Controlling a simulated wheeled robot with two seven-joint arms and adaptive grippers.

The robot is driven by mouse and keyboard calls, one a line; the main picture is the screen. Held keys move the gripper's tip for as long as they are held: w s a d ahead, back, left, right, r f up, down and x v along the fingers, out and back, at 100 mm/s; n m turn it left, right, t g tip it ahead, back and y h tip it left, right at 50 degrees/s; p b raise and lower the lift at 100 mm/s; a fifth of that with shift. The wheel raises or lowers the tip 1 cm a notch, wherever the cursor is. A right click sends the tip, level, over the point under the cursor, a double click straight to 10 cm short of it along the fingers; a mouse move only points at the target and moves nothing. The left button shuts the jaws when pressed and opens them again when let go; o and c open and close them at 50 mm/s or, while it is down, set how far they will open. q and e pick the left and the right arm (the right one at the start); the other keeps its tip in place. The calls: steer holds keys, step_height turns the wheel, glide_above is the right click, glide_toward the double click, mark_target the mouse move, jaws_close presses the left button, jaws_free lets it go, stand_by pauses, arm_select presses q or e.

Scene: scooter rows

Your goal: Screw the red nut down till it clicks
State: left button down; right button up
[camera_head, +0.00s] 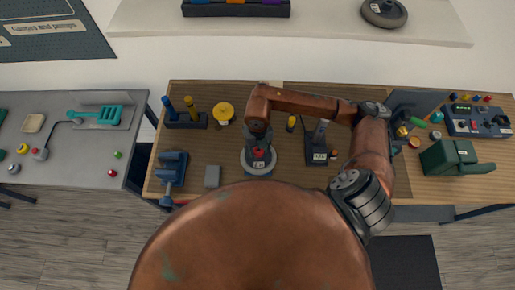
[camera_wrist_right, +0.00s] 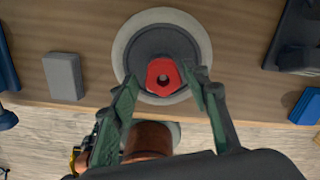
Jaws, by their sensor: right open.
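The red nut (camera_wrist_right: 163,77) sits in the middle of a dark round disc (camera_wrist_right: 160,48) with a pale rim. In the right wrist view my right gripper (camera_wrist_right: 165,90) is open. Its green fingers stand to the left and right of the nut, with a gap on the left side. I cannot tell whether the right finger touches it. My left gripper is not in view.
On the wooden bench (camera_head: 225,180), a blue vise (camera_head: 172,168) and a grey block (camera_head: 212,176) stand left of the base. A dark device with a display (camera_head: 318,150) stands to the right. A yellow round thing (camera_head: 223,112) lies behind.

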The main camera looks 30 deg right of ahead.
steer(key=shift+w, duration=0.25)
steer(key=shift+c, duration=0.8)
steer(key=shift+s, duration=0.2)
steer(key=c, duration=0.5)
steer(key=shift+a, duration=0.1)
steer(key=c, duration=0.4)
steer(key=shift+o, duration=0.2)
steer(key=m+p, duration=0.1)
steer(key=m, duration=0.4)
steer(key=shift+a+r+m+p, duration=0.1)
steer(key=shift+r+m+p, duration=0.05)
steer(key=shift+m+p, duration=0.25)
steer(key=m+p, duration=0.2)
steer(key=m, duration=0.3)
steer(key=m+p, duration=0.2)
steer(key=m, duration=0.3)
steer(key=shift+p, duration=0.4)
steer(key=m+p, duration=0.2)
steer(key=m, duration=0.3)
steer(key=shift+w+p, duration=0.1)
steer(key=shift+p, duration=0.25)
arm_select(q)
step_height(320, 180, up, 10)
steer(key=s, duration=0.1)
arm_select(e)
steer(key=shift+m, duration=0.5)
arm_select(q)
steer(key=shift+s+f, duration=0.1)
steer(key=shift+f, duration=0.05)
